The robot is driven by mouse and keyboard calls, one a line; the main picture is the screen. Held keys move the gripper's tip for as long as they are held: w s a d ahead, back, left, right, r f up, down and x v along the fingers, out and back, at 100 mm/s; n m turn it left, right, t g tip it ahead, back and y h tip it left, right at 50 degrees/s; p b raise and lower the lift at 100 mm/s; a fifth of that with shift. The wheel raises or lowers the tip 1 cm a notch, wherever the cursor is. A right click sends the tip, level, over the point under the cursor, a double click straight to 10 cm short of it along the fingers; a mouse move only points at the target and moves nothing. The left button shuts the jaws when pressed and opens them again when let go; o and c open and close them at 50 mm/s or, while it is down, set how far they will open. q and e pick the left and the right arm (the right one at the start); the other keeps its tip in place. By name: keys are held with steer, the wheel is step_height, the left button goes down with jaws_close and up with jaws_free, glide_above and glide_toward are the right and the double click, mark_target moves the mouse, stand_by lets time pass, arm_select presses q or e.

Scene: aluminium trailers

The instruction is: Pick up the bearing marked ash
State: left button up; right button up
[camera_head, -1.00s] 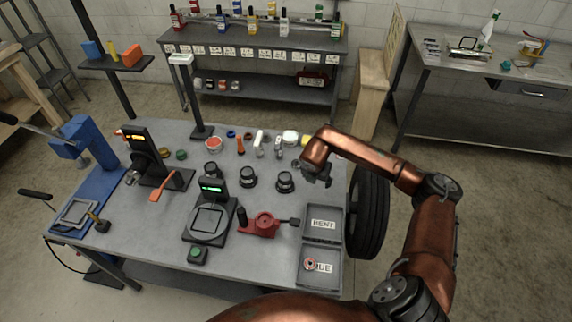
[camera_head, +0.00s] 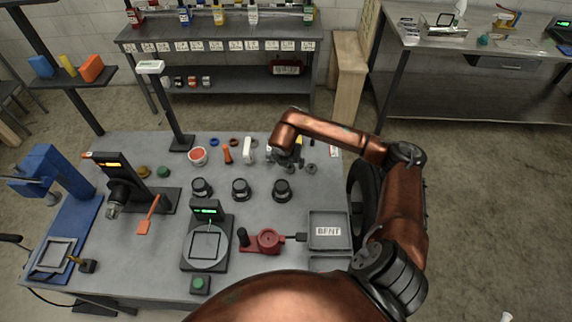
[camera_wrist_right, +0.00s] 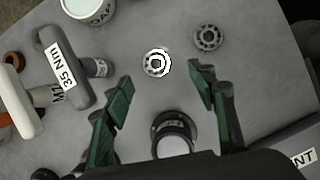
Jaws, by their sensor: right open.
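In the right wrist view two small ring bearings lie flat on the grey bench: a bright white-and-black one (camera_wrist_right: 157,63) and a plain grey one (camera_wrist_right: 207,38). I cannot read the word ash on either. My right gripper (camera_wrist_right: 161,84) is open and empty, its green-padded fingers spread on either side below the bright bearing, apart from it. In the head view the right gripper (camera_head: 288,160) hangs over the back right of the bench, with a grey bearing (camera_head: 311,168) just right of it. The gripper partly hides what lies beneath. My left gripper is out of view.
A dark pot (camera_wrist_right: 174,135) stands between the fingers' bases in the wrist view. A 35 Nm tool (camera_wrist_right: 68,75) lies left. In the head view, black-topped pots (camera_head: 240,189), a scale (camera_head: 205,245) and a BENT tray (camera_head: 329,217) occupy the bench.

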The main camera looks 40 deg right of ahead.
mark_target(290, 167)
steer(key=x, duration=0.2)
steer(key=shift+w+f, duration=0.2)
steer(key=shift+f, duration=0.1)
steer(key=x, duration=0.3)
steer(key=shift+w+f+p, duration=0.25)
steer(key=shift+p, duration=0.1)
steer(key=shift+d+f, duration=0.15)
steer(key=shift+f, duration=0.05)
steer(key=c, duration=1.3)
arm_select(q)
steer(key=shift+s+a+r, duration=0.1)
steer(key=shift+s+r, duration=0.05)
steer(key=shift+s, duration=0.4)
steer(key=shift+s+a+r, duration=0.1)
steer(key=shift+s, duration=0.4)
